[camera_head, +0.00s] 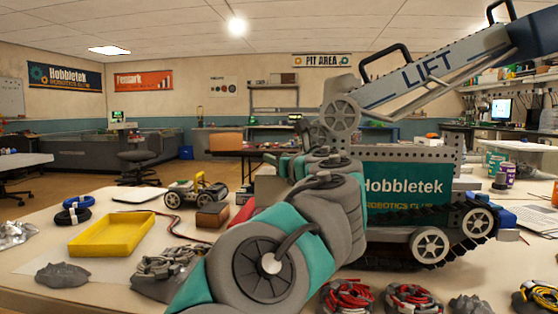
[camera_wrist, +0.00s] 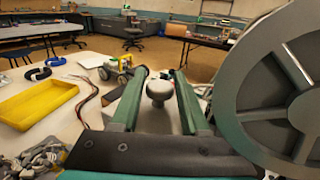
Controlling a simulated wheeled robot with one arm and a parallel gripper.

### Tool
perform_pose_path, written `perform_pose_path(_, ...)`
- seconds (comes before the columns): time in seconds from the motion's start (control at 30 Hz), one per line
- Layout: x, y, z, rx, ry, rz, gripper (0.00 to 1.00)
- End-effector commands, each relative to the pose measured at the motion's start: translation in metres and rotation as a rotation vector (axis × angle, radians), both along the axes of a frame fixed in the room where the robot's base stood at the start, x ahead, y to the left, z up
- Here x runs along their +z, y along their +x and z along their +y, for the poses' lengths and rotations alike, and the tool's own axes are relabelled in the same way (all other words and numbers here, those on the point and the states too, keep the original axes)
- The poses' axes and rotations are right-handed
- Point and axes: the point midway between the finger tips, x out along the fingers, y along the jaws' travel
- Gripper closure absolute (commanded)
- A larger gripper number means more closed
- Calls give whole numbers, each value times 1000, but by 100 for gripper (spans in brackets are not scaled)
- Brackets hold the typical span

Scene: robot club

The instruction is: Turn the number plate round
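A teal plate (camera_head: 408,190) lettered "Hobbletek Robotics Club" shows on the side of the large tracked robot (camera_head: 430,246). No number is readable on it, and I cannot tell whether it is the number plate. My arm covers its left part. In the wrist view my gripper (camera_wrist: 158,82) has its two teal fingers spread apart. A grey round knob (camera_wrist: 160,90) shows between them, with gaps on both sides; I cannot tell what it belongs to.
A yellow tray (camera_head: 113,236), blue and black rings (camera_head: 74,213), a small wheeled robot (camera_head: 196,192) and a brown block (camera_head: 212,215) lie on the left of the table. Cable bundles (camera_head: 348,298) lie in front. The raised LIFT arm (camera_head: 430,72) overhangs on the right.

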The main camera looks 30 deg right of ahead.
Motion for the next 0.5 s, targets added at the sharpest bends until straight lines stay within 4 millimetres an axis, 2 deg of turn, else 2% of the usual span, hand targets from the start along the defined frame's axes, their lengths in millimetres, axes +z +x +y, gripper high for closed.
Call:
perform_pose_path(0.03,0,0,0,0,0,1,48)
perform_pose_path(0.2,-1,0,0,0,0,3,30)
perform_pose_path(0.5,-2,0,-1,-7,-1,5,30)
